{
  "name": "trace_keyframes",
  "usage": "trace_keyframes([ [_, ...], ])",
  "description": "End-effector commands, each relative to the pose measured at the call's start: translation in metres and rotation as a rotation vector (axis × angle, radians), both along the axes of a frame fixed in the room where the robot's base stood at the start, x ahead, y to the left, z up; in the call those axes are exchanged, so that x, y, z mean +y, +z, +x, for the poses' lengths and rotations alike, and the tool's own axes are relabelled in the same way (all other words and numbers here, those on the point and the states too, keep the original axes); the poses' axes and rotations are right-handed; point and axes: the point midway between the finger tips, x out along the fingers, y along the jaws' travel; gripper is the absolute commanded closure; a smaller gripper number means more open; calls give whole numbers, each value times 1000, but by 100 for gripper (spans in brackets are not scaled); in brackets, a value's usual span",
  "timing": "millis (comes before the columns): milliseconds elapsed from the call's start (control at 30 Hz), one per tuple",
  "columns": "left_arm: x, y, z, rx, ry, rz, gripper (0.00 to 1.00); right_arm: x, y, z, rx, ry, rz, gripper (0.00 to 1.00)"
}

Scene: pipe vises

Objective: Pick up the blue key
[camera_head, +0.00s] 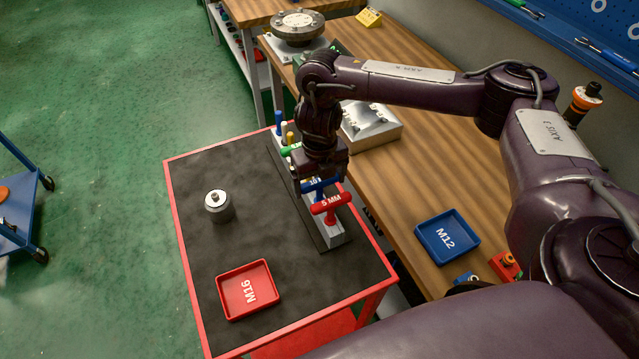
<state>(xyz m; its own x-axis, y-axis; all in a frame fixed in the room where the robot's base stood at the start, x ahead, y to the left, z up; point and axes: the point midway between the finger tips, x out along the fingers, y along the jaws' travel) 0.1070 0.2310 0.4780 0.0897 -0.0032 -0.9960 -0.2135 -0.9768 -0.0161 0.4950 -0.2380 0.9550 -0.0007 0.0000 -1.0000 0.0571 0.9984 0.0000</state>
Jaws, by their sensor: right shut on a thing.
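The blue key (313,186) has a T-handle marked with a number that looks like 10, and it stands in a long key rack (334,234) on the red cart. My right gripper (318,178) reaches down over the rack from above and is shut on the blue key's handle. The gripper hides part of the handle, and the shaft is mostly hidden. I cannot tell whether the key is lifted at all. My left gripper is not in view.
A red key (331,203) marked 9 MM stands close in front. Green (290,149) and other keys stand behind in the rack. The cart (185,240) also holds a grey cylinder (218,206) and a red M16 tray (228,309). A blue M12 tray (473,230) lies on the wooden bench.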

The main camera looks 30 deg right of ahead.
Motion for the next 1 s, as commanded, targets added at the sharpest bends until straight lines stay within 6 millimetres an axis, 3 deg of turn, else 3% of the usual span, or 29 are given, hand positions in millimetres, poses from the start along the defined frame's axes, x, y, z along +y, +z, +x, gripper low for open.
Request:
trace_keyframes([
  [267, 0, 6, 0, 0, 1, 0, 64, 0, 20, 1, -5, 1, 0, 38],
  [467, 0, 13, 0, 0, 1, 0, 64, 0, 51, 2, -7, 1, 0, 38],
  [1000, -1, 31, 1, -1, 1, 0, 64, 0, 167, 2, -7, 2, -1, 38],
])
